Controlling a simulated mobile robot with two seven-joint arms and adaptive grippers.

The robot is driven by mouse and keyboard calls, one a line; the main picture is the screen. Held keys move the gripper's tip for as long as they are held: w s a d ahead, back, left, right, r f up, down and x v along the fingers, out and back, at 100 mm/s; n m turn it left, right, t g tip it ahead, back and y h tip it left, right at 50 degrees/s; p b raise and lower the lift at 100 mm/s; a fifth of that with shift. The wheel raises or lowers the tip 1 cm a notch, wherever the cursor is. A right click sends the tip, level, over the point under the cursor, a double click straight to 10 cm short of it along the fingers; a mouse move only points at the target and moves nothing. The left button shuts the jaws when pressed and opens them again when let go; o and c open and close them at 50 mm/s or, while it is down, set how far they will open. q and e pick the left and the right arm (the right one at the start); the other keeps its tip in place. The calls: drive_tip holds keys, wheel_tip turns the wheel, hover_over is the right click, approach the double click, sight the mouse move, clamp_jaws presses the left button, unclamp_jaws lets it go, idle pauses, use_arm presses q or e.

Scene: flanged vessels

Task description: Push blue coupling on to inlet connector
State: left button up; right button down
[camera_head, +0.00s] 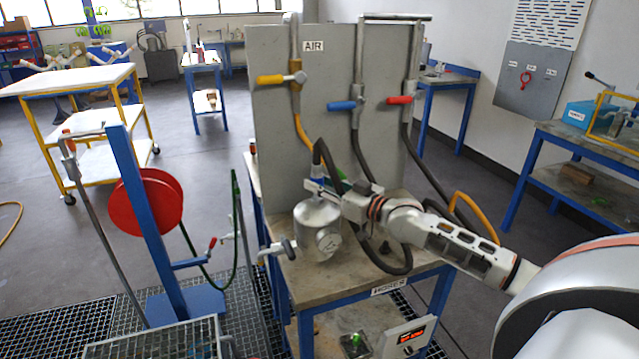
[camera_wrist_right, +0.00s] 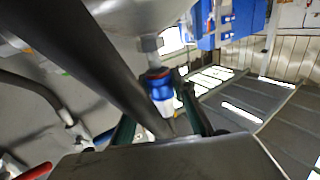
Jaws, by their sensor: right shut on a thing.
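The steel vessel (camera_head: 317,228) with a round gauge stands on the bench. My right gripper (camera_head: 318,187) is above its top, shut on the blue coupling (camera_head: 317,181), which the gripper mostly hides in the head view. In the right wrist view the blue coupling (camera_wrist_right: 159,87) sits between the fingertips of my right gripper (camera_wrist_right: 160,118). The metal inlet connector (camera_wrist_right: 150,44) of the vessel (camera_wrist_right: 135,14) is in line with the coupling and very close to it. I cannot tell how far the coupling is over the connector. My left gripper is out of view.
A grey panel (camera_head: 300,120) marked AIR rises behind, with a yellow valve handle (camera_head: 270,80), a blue one (camera_head: 342,106) and a red one (camera_head: 399,100). A dark hose (camera_head: 398,268) loops beside the vessel and crosses close to the wrist camera. A red reel (camera_head: 147,202) stands left.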

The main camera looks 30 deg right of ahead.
sight(320, 199)
drive_tip(key=shift+f+b, duration=0.3)
drive_tip(key=shift+f, duration=0.25)
drive_tip(key=shift+f, duration=0.35)
drive_tip(key=shift+f+b, duration=0.55)
drive_tip(key=shift+f, duration=0.05)
drive_tip(key=c, duration=1.6)
unclamp_jaws()
drive_tip(key=shift+f, duration=0.1)
drive_tip(key=shift+v, duration=6.05)
